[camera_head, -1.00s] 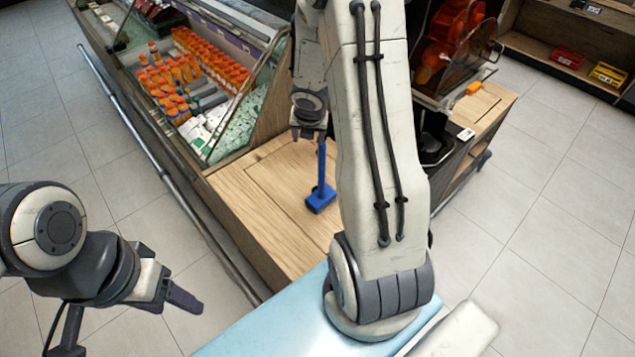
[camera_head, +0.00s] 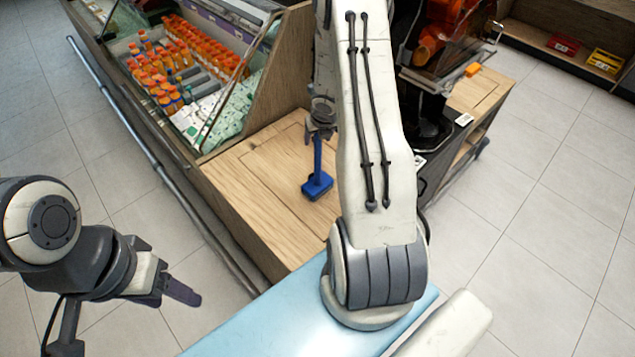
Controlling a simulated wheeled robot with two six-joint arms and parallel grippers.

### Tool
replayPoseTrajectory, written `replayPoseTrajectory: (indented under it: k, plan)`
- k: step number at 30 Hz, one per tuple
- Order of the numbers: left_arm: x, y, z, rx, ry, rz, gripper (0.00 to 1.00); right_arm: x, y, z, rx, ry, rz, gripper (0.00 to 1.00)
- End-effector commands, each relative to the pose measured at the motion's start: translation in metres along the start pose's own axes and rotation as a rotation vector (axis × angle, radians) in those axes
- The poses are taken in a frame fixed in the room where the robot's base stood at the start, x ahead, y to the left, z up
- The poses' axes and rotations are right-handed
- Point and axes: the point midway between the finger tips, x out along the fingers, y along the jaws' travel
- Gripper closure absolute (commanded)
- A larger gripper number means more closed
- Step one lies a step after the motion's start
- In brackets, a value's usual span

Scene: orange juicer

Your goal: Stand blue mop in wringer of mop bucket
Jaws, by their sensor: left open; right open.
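The blue mop (camera_head: 317,187) stands upright on the wooden counter, its flat blue head down and its handle up. My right gripper (camera_head: 319,136) is at the top of the handle, pointing down, with its jaws open. Whether its fingers touch the handle or sit around it is too small to tell. My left gripper (camera_head: 180,290) is open and empty at the lower left, over the floor and far from the mop. No mop bucket or wringer is visible; my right arm hides part of the counter.
The wooden counter top (camera_head: 255,185) is bare around the mop. A glass-fronted display case (camera_head: 215,75) with orange bottles stands behind it to the left. An orange juicer (camera_head: 440,45) stands at the right behind my arm. Tiled floor is clear at both sides.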

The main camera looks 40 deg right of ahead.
Motion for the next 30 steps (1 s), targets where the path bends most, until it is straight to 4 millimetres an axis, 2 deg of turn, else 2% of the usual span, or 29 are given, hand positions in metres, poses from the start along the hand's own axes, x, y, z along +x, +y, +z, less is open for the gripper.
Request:
replayPoseTrajectory:
  k: [3, 10, 14, 15, 30]
  plan:
    - [0.0042, -0.0003, 0.0002, 0.0, 0.0, 0.0, 0.4, 0.0098, 0.0, -0.0001, -0.001, 0.0, 0.0, 0.34]
    - [0.0035, -0.0002, 0.0002, 0.0, 0.0, 0.0, 0.4, 0.0094, -0.0002, 0.0003, 0.0, -0.001, 0.0, 0.34]
    - [0.0034, -0.0002, 0.0002, 0.0, 0.0, 0.0, 0.4, 0.0092, -0.0003, 0.0003, 0.0, -0.001, 0.0, 0.84]
    - [0.0034, -0.0002, 0.0002, 0.0, 0.0, 0.0, 0.4, 0.0092, -0.0003, 0.0003, 0.0, -0.001, 0.0, 0.99]
    - [0.0034, -0.0002, 0.0002, 0.0, 0.0, 0.0, 0.4, 0.009, -0.0004, 0.0003, 0.0, -0.001, -0.001, 1.0]
